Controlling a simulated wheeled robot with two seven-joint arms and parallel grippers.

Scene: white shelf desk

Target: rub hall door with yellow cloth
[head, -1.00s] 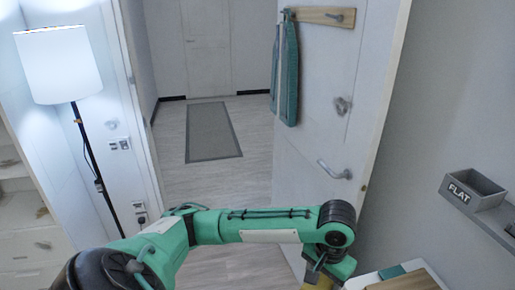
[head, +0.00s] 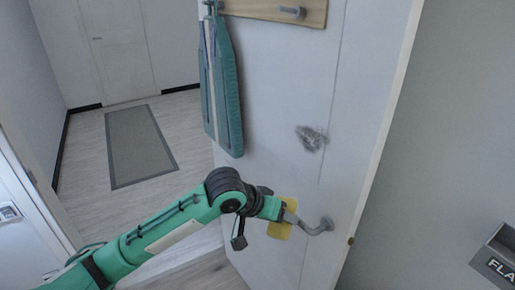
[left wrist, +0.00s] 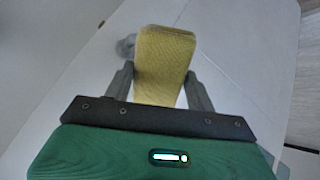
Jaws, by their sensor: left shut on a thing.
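I cannot tell whether the cloth touches the door. My right gripper is in neither view.
A wooden hook rail (head: 262,10) with a hanging teal item (head: 220,85) is high on the door. A grey mat (head: 137,145) lies in the hall. A grey box marked FLA (head: 495,255) is at the lower right.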

